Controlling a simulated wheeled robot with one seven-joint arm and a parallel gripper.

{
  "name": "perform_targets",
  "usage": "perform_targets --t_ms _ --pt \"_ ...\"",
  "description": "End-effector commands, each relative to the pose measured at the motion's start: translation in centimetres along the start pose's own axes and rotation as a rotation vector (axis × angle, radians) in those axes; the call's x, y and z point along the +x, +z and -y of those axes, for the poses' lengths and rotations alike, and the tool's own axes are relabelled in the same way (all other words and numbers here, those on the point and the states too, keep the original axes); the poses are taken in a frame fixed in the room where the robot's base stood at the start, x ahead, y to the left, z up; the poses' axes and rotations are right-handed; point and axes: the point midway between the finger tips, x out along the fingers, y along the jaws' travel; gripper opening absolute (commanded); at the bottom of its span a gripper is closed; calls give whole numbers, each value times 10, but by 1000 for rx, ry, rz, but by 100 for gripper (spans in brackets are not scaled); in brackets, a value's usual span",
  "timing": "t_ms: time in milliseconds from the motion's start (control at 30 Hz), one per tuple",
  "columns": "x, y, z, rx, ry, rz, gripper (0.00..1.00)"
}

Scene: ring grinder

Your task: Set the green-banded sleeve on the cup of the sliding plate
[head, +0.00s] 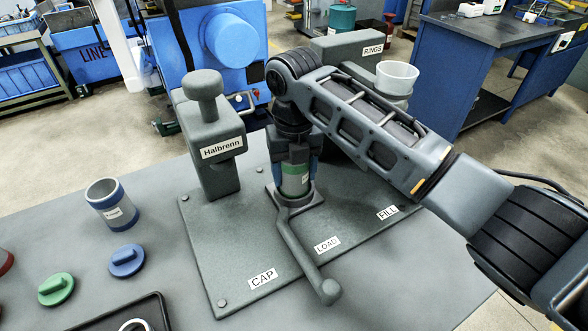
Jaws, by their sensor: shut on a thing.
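The green-banded sleeve (295,181) is upright between the fingers of my gripper (297,167), which points down and is shut on it. The sleeve's top is hidden by the gripper. The sliding plate (311,200) lies under the sleeve on the grey base, near the LOAD label, with its long handle (305,257) reaching toward the front. The sleeve is directly over the plate's cup, with its lower end at or very close to it. I cannot tell whether it rests fully in the cup, which the sleeve mostly hides.
The Halbrenn post (214,150) stands left of my gripper. Behind my arm is the RINGS block (358,47) and a white bowl (397,77). A blue-banded sleeve (111,204), a blue cap (127,260), a green cap (56,289) and a dark tray (90,325) are at left.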

Motion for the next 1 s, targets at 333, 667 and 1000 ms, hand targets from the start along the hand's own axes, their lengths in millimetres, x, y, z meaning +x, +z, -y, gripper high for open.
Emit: perform_targets --t_ms 333,667,1000 --pt "1 0 0 0 0 0 32" --pt "1 0 0 0 0 0 82" --pt "1 0 0 0 0 0 99"
